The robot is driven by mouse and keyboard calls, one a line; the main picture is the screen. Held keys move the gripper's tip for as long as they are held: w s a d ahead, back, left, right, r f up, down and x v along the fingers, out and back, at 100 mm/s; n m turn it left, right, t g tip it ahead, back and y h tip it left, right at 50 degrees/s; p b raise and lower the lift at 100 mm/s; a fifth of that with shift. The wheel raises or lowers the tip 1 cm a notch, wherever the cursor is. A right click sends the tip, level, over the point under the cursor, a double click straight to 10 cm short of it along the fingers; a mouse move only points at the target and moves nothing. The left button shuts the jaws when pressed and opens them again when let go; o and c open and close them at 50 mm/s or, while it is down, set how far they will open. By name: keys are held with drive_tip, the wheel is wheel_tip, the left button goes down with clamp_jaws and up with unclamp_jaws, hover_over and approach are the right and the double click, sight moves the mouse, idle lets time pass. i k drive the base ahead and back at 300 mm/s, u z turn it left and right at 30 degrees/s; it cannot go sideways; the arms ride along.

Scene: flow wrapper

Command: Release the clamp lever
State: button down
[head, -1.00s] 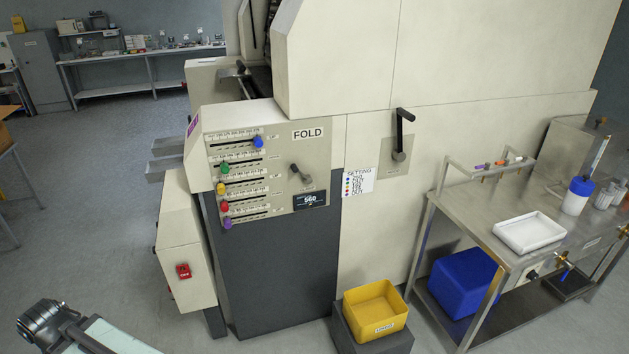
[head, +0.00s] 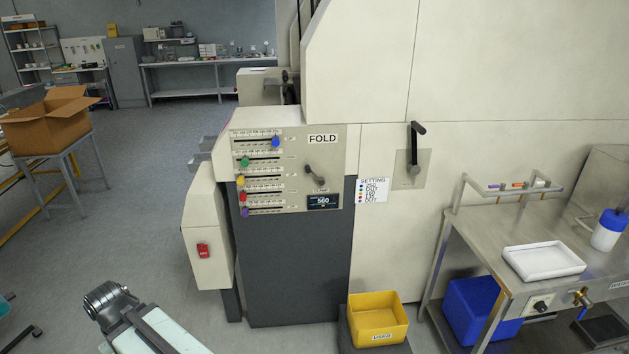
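The machine's FOLD panel (head: 326,160) carries a small lever (head: 315,176) with a dark grip, tilted up to the left from its pivot. A larger black-handled lever (head: 416,150) stands upright on a plate on the machine's wall to the right. I cannot read which of the two is labelled as the clamp. Coloured slider knobs, among them a blue one (head: 275,142) and a purple one (head: 245,212), sit along scales on the panel. My arm shows at the lower left, well apart from the panel; my gripper is not in view.
A display (head: 323,202) reads 560, and a setting card (head: 373,190) hangs beside the panel. A red switch (head: 203,250) is on the side housing. A yellow bin (head: 377,318) stands in front. A steel table (head: 480,238) is at the right; open floor lies left.

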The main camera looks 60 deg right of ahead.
sight(308, 170)
drive_tip(key=u, duration=0.15)
drive_tip(key=i, duration=0.95)
drive_tip(key=z, duration=0.1)
